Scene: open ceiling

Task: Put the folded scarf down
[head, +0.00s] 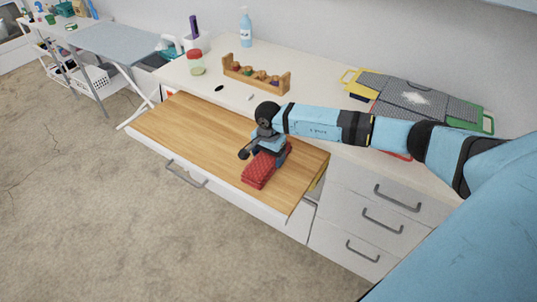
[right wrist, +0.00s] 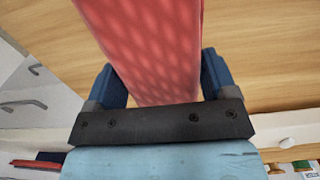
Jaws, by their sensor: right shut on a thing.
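The folded scarf (head: 262,171) is red with a pale pattern. It is at the right part of the wooden board (head: 190,130), near its front edge; I cannot tell whether it touches the wood. My right gripper (head: 265,150) reaches over the board from the right and is shut on the scarf's far end. In the right wrist view the scarf (right wrist: 150,45) runs between the two blue fingers of my right gripper (right wrist: 160,85), with wood behind it. My left gripper is not in view.
Behind the board, the white counter holds a wooden rack (head: 256,74), a red-lidded jar (head: 195,62), a blue bottle (head: 246,27) and grey panels (head: 410,95). Drawers with grey handles (head: 383,221) are at the right. Most of the board's left and middle is clear.

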